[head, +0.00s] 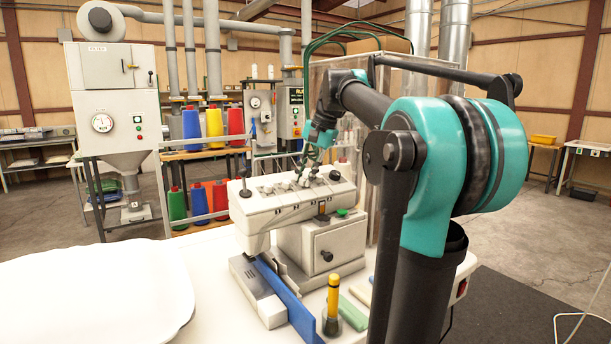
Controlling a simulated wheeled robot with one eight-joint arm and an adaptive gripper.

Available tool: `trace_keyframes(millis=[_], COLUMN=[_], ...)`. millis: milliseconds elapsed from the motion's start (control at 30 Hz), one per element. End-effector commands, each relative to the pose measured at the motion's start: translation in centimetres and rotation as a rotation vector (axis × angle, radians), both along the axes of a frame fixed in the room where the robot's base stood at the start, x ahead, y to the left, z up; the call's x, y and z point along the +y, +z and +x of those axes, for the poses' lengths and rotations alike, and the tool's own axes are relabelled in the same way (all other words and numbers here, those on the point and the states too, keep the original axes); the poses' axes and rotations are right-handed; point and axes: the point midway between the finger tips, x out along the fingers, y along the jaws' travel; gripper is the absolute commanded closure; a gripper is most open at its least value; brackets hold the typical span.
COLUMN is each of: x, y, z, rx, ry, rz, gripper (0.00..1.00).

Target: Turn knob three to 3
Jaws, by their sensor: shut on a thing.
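A cream sewing machine (290,207) stands on the white table, with a row of small knobs along its sloping top panel. Markings by the knobs are too small to read. My gripper (305,178) reaches down to the panel's right part and is shut on a small knob there. The fingers largely hide this knob, and I cannot tell its number or setting. A black knob (246,191) shows at the panel's left end, and another dark knob (335,176) is just right of my gripper.
A white pillow (95,295) lies on the table at left. A blue strip (285,298), a yellow-topped tool (333,297) and a green block (354,315) are near the machine's base.

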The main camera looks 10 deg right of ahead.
Motion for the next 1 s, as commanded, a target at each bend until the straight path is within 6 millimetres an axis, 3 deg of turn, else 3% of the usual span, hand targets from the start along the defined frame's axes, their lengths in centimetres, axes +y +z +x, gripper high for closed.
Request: trace_keyframes(millis=[100,133,267,667,1000], x=[0.0,0.0,0.0,-0.2,-2.0], y=[0.0,0.0,0.0,0.6,6.3], z=[0.0,0.0,0.0,-0.1,-1.3], rx=[-0.001,-0.001,-0.001,0.000,0.000], ry=[-0.001,0.000,0.000,0.000,-0.001], rz=[-0.001,-0.001,-0.001,0.000,0.000], gripper=[1.00,0.77,0.61,0.59,0.59])
